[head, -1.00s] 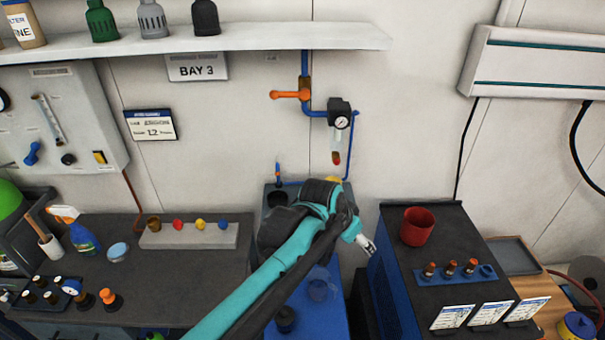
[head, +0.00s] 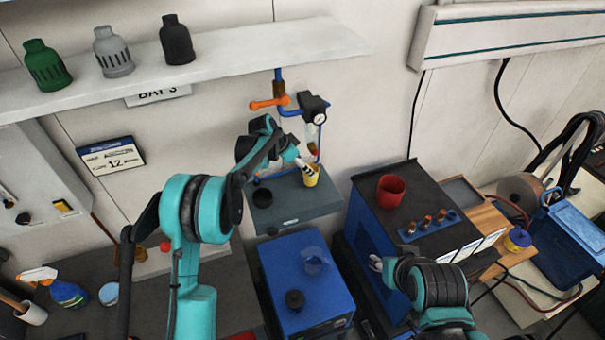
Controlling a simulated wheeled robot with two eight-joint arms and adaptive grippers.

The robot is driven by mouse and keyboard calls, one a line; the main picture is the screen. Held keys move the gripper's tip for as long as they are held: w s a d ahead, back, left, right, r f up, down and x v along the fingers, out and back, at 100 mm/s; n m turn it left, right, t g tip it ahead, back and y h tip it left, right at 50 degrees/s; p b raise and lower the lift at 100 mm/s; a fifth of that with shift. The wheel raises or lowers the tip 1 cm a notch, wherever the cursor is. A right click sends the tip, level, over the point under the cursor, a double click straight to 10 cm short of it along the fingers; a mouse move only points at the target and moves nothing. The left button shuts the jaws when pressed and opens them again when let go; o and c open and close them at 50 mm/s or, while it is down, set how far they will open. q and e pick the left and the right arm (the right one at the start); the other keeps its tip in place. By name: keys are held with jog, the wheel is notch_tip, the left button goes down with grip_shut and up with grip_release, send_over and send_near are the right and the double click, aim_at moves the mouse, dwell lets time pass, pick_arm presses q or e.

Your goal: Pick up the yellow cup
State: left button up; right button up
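The yellow cup (head: 312,177) is at the right back corner of a grey-topped stand (head: 290,208) against the wall. My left gripper (head: 306,167) reaches over the stand to the cup. Its pale fingers overlap the cup's rim and upper side and hide part of it. I cannot tell whether they are closed on the cup, or whether the cup still rests on the stand. My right gripper (head: 375,262) is low at the left side of the dark-topped cabinet, away from the cup. Its fingers are too small to read.
A black cup (head: 262,198) stands on the same stand. A clear cup (head: 315,262) and a dark knobbed item (head: 294,299) are on the lower blue box. A red cup (head: 391,190) stands on the cabinet (head: 420,190). A gauge and pipes hang behind the yellow cup.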

pick_arm(q)
jog(key=x, duration=0.7)
jog(key=shift+a, duration=0.25)
jog(key=shift+c, duration=0.3)
jog(key=c, duration=1.4)
jog(key=shift+o, duration=0.2)
